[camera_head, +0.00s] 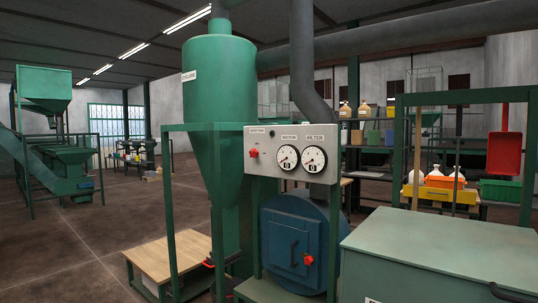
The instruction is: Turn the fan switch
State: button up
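A grey control panel (290,180) stands in front of the green cyclone. The fan switch (254,153) is a small red knob at the panel's left side, below a small label (257,131) that seems to contain the word FAN. Its exact turn position is too small to tell. Two round white gauges, the left one (287,157) and the right one (314,159), sit to the right of the switch. My gripper is not in view, and nothing touches the switch.
The green cyclone (218,90) and its frame stand left of the panel. Below the panel is a blue round housing (280,240) with another red knob (308,260). A green cabinet (440,250) fills the front right. A low wooden table (170,255) is left; the floor beyond is open.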

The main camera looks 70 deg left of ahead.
aim_at(254, 154)
jog(key=u, duration=2.6)
jog(key=k, duration=0.35)
jog(key=u, duration=0.55)
jog(key=i, duration=1.3)
jog(key=z, duration=0.4)
